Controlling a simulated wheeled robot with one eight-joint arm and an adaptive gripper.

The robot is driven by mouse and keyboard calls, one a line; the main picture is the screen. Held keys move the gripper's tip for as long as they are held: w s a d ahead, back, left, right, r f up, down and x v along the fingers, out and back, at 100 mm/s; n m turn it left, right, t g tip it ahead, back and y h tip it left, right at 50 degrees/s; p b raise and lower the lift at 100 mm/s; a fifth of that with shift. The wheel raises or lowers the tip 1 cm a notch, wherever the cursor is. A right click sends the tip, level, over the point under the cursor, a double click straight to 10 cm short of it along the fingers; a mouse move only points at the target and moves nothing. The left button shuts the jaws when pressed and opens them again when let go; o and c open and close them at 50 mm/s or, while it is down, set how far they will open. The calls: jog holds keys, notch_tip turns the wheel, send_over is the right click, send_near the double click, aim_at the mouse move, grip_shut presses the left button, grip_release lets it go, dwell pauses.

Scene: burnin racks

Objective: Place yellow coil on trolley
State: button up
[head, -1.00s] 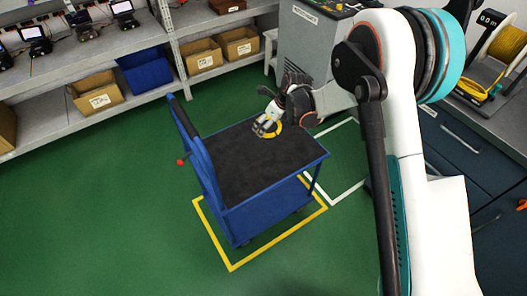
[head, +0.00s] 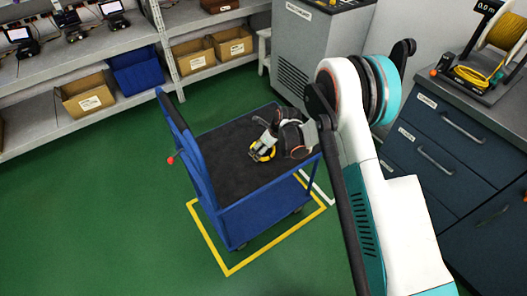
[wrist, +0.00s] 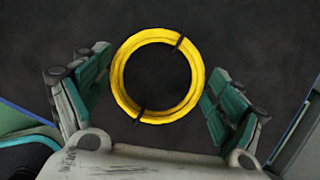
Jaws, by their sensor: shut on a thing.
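The yellow coil (head: 264,157) is a ring with two dark ties, and it also shows in the wrist view (wrist: 149,35). My gripper (head: 260,149) is shut on the coil, one teal-padded finger at each side of it in the wrist view. The trolley (head: 226,161) is blue with a dark top and a push handle on its left. My gripper and the coil are over the right part of the trolley top. I cannot tell whether the coil touches the top. The rest of the trolley top is bare.
Yellow floor lines (head: 268,248) surround the trolley's base. A shelf rack (head: 100,68) with boxes stands at the back left. A grey cabinet (head: 318,55) is behind the trolley. A blue drawer bench (head: 440,125) with a spool stand is on the right.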

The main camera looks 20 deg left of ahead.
notch_tip(320, 180, down, 2)
jog(key=shift+r, duration=0.1)
jog(key=o, duration=0.9)
jog(key=shift+o, duration=0.2)
jog(key=p+v, duration=0.3)
jog(key=v, duration=0.9)
jog(key=shift+p, duration=0.4)
